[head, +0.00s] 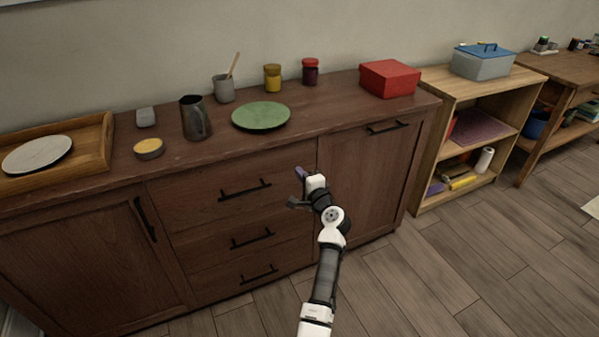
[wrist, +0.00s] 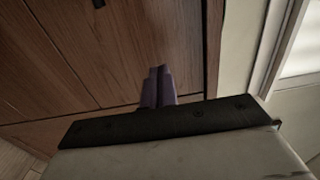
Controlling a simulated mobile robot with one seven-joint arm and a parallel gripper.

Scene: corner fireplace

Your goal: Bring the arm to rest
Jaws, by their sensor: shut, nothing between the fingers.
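My gripper (head: 300,173) is in front of the dark wooden cabinet (head: 283,190), near the upper drawer and the right-hand door, below the cabinet top. Its purple fingers are together, with nothing between them. In the wrist view the closed fingers (wrist: 158,87) point towards brown wooden panels (wrist: 110,50). My arm reaches up from the bottom of the head view and is bent at a joint just below the gripper. I cannot tell how wide the gap between the fingertips and the cabinet front is.
The cabinet top holds a green plate (head: 261,115), a metal pitcher (head: 195,118), a red box (head: 389,78) and a wooden tray (head: 92,157). An open shelf (head: 433,160) stands right of the cabinet. Drawer handles (head: 245,190) stick out from the front. Floor (head: 440,280) is clear at the lower right.

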